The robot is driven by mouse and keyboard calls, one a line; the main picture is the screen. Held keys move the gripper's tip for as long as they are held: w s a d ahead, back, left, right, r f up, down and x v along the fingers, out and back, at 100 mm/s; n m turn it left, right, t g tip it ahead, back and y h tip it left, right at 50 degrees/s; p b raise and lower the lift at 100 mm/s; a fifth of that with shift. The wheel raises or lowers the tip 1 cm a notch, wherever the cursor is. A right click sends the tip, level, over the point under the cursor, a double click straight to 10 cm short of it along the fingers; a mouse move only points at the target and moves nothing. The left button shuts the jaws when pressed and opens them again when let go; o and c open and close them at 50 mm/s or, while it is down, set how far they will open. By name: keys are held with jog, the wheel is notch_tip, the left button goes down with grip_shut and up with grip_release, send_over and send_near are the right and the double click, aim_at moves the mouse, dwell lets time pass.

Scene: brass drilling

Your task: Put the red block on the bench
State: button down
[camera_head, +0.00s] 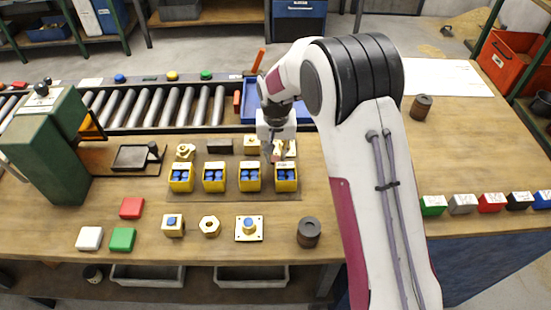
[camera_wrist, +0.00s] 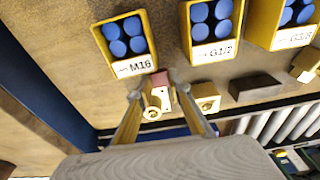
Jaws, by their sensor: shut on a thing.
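My gripper (camera_wrist: 157,85) is shut on a small dull-red block (camera_wrist: 160,79), which shows between the fingertips in the wrist view. In the head view my gripper (camera_head: 274,153) is low over the bench (camera_head: 300,215), just behind the rightmost yellow bin. Whether the block touches the bench cannot be told. A brass fitting (camera_wrist: 153,101) shows close beside the block. A red flat block (camera_head: 131,207) lies at the bench's left, and a red-topped block (camera_head: 491,202) stands in the row at the right.
Yellow bins (camera_head: 214,187) of blue pieces stand in a row; one is labelled M16 (camera_wrist: 134,66). A black block (camera_head: 219,146) and brass parts lie behind them. A roller conveyor (camera_head: 160,106) and blue tray (camera_head: 307,112) are behind. A dark cylinder (camera_head: 309,232) stands in front.

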jog(key=shift+f, duration=0.95)
jog(key=shift+f, duration=0.15)
jog(key=c, duration=1.8)
grip_release()
jog(key=shift+c, duration=0.2)
notch_tip(320, 180, up, 12)
jog(key=s, duration=0.1)
jog(key=shift+s, duration=0.25)
